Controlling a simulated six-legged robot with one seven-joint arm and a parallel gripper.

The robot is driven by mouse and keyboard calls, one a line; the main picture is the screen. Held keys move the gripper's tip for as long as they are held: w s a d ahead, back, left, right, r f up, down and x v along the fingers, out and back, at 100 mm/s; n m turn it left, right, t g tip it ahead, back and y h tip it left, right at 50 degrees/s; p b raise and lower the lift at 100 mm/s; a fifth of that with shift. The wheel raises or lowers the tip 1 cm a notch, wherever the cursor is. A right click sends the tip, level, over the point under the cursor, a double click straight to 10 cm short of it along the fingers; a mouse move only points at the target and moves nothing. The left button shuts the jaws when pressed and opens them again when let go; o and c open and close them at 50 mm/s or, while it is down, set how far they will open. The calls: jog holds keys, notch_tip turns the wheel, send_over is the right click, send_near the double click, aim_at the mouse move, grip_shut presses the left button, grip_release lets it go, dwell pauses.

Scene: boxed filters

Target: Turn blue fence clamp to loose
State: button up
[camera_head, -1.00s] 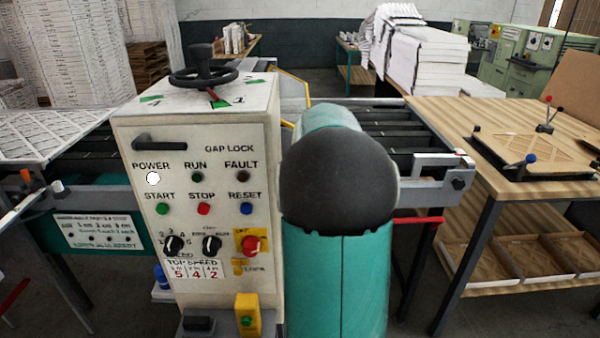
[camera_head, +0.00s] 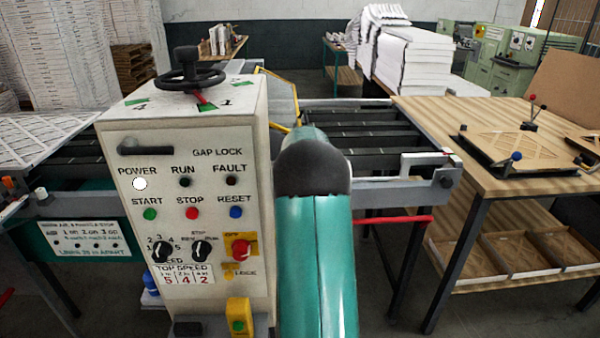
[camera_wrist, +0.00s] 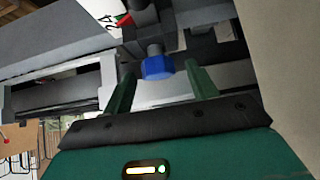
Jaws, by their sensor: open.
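A blue knob (camera_wrist: 157,67) on a grey stem shows in the wrist view, and I take it to be the fence clamp. It sits between the two green fingers of my gripper (camera_wrist: 160,70), near their tips. The fingers are apart with a gap on each side of the knob, and I cannot tell whether either touches it. In the head view my teal arm reaches forward beside the control box, and its dark joint hides my gripper. I cannot make out this knob there.
The cream control box (camera_head: 190,130) with a handwheel (camera_head: 189,78) on top stands left of my arm. A roller conveyor (camera_head: 365,130) runs behind.

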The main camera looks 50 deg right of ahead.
jog(key=shift+c, duration=0.2)
jog(key=c, duration=0.9)
jog(key=shift+c, duration=0.2)
